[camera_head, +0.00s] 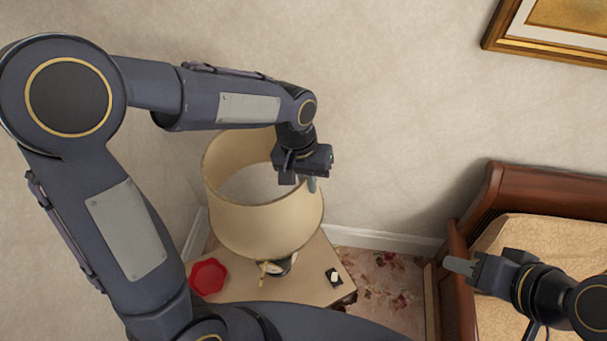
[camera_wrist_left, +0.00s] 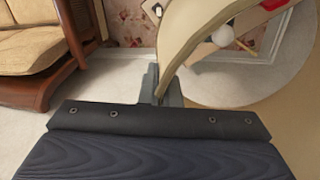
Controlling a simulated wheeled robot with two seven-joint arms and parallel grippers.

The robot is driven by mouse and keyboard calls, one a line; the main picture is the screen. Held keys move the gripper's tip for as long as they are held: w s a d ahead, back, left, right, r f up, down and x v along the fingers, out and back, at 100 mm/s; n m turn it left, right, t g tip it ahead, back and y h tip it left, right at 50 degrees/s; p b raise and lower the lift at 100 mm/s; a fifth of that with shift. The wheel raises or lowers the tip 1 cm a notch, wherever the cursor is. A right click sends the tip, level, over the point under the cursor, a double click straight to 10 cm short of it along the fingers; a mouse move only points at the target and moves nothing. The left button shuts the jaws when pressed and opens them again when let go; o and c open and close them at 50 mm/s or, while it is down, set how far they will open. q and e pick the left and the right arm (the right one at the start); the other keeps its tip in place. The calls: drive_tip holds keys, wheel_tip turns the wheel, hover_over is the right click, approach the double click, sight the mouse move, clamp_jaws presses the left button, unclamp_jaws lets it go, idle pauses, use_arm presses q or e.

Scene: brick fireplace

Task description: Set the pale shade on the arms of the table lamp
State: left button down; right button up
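The pale shade (camera_head: 265,225) is a wide cream drum, held above the small side table. My left gripper (camera_head: 300,182) is at its upper rim on the right side, with the shade wall between the fingers; the wrist view shows the rim (camera_wrist_left: 172,52) running into the fingers (camera_wrist_left: 160,88). The table lamp (camera_head: 281,265) stands on the table, mostly hidden under the shade. A white bulb (camera_wrist_left: 222,36) and a brass-coloured piece show through the shade's opening in the wrist view. Whether the shade touches the lamp is hidden. My right gripper (camera_head: 460,266) is away to the right, empty.
The side table (camera_head: 300,293) also bears a red dish (camera_head: 208,276) at left and a small black-and-white object (camera_head: 334,277) at right. A wooden-framed bed or sofa (camera_head: 530,182) stands at right. The wall is close behind, with a framed picture (camera_head: 555,50).

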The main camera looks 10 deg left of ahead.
use_arm(q)
drive_tip(key=shift+s, duration=0.1)
drive_tip(key=shift+f, duration=0.15)
drive_tip(key=shift+s+f+b, duration=0.1)
drive_tip(key=shift+f+b, duration=0.5)
drive_tip(key=shift+b, duration=0.1)
wheel_tip(320, 180, down, 15)
drive_tip(key=b, duration=1.1)
drive_tip(key=shift+r+b, duration=0.15)
drive_tip(key=shift+b, duration=0.25)
drive_tip(key=shift+f+b, duration=1)
drive_tip(key=shift+f, duration=0.2)
idle(3.6)
